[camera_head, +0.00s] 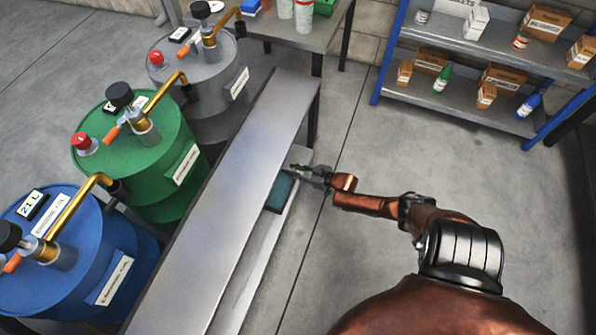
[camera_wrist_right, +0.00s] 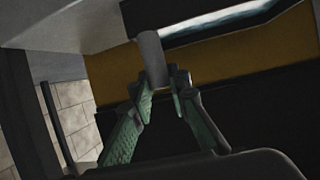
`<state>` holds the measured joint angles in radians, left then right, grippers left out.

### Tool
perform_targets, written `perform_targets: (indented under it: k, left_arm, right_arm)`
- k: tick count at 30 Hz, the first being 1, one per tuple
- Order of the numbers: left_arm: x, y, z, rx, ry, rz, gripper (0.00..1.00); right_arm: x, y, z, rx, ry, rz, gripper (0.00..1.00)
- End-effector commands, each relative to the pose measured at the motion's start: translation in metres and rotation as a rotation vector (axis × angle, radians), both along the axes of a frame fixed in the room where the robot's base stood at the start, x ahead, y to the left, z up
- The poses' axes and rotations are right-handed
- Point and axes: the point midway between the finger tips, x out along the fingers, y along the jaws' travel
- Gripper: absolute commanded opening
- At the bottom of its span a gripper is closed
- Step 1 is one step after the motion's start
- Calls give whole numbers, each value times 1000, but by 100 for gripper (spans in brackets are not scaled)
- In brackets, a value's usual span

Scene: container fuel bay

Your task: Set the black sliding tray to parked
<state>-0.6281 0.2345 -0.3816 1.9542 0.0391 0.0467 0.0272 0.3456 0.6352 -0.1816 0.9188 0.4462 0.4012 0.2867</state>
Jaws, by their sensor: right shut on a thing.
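My right gripper (camera_head: 296,170) reaches in from the right to the edge of the long grey bench (camera_head: 235,190). In the right wrist view its two fingers (camera_wrist_right: 163,88) are closed around the lower end of a short grey cylindrical post (camera_wrist_right: 151,55), which looks like a handle. A dark, black-looking surface (camera_wrist_right: 250,105) lies behind the fingers; I cannot tell for sure that it is the sliding tray. In the head view a dark teal block (camera_head: 280,193) shows just below the gripper at the bench edge. The bench top hides what lies beneath. My left gripper is not in view.
Blue (camera_head: 75,265), green (camera_head: 140,160) and grey (camera_head: 205,85) drums with pumps stand left of the bench. A blue-framed shelf (camera_head: 470,105) with boxes and bottles stands at the back right. A table (camera_head: 300,32) is at the back. Floor right of the bench is clear.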

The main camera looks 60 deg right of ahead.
Motion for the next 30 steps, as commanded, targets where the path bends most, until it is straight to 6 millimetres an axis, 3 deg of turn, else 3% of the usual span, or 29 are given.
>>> perform_targets:
  k: [7, 8, 15, 24, 30]
  left_arm:
    - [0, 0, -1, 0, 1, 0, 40]
    - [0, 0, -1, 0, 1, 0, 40]
    - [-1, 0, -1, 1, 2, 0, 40]
    - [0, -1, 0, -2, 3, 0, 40]
    - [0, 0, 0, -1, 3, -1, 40]
  right_arm:
    - [-2, -9, 0, -7, 7, -12, 0]
    - [-3, -10, 0, -7, 8, -13, 18]
    - [-2, -8, 0, -6, 4, -12, 34]
    - [-2, -5, 1, -4, 2, -7, 34]
    - [-21, -4, 8, -2, 2, -9, 34]
